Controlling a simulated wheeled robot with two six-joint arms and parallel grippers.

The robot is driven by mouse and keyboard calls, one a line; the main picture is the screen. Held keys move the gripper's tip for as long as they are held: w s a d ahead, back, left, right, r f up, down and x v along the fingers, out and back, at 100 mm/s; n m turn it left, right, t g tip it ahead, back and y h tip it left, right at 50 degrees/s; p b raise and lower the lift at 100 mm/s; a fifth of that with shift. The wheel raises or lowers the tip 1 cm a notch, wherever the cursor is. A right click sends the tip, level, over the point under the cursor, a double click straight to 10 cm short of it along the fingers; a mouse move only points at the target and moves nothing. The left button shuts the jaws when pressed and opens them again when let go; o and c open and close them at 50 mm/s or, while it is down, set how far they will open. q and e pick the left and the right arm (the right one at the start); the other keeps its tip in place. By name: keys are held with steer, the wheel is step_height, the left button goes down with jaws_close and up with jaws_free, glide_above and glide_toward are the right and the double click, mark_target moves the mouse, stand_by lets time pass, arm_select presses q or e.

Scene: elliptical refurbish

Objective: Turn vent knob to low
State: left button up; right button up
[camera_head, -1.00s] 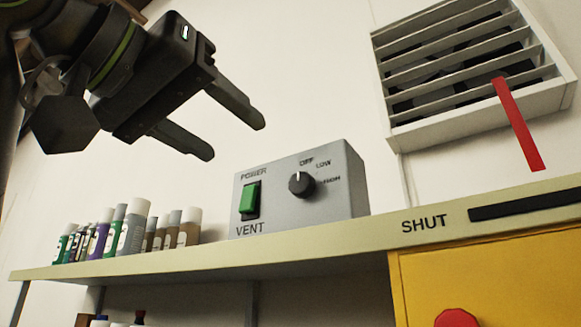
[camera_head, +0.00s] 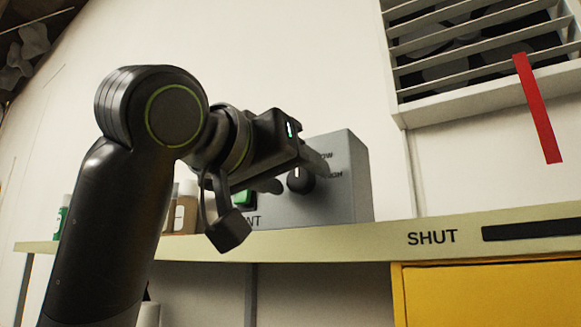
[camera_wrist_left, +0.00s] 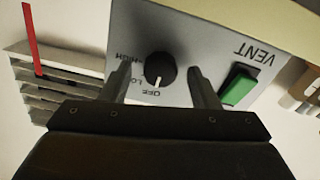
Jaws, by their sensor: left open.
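The grey vent box (camera_head: 345,190) stands on the shelf, with a black round knob (camera_head: 301,182) on its front. The knob also shows in the left wrist view (camera_wrist_left: 160,70), which is upside down. Its white mark points at OFF; LOW and HIGH are printed beside it. My left gripper (camera_head: 302,179) is in front of the box, open, its fingertips on either side of the knob with visible gaps in the wrist view (camera_wrist_left: 159,70). I cannot tell how far the fingertips are from the panel. My right gripper is not in view.
A green power switch (camera_wrist_left: 238,88) sits beside the knob, close to one finger. Bottles (camera_head: 186,212) stand on the shelf (camera_head: 340,240) at left, partly hidden by my arm. A louvred vent with a red strip (camera_head: 538,108) hangs at upper right.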

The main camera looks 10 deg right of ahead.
arm_select(q)
steer(key=shift+c, duration=0.5)
steer(key=c, duration=0.9)
steer(key=m+b, duration=0.2)
steer(key=m, duration=0.1)
steer(key=shift+f, duration=0.1)
steer(key=m+b, duration=0.1)
steer(key=m, duration=0.2)
steer(key=shift+m, duration=0.3)
steer(key=shift+m+b, duration=0.45)
steer(key=shift+m, duration=0.65)
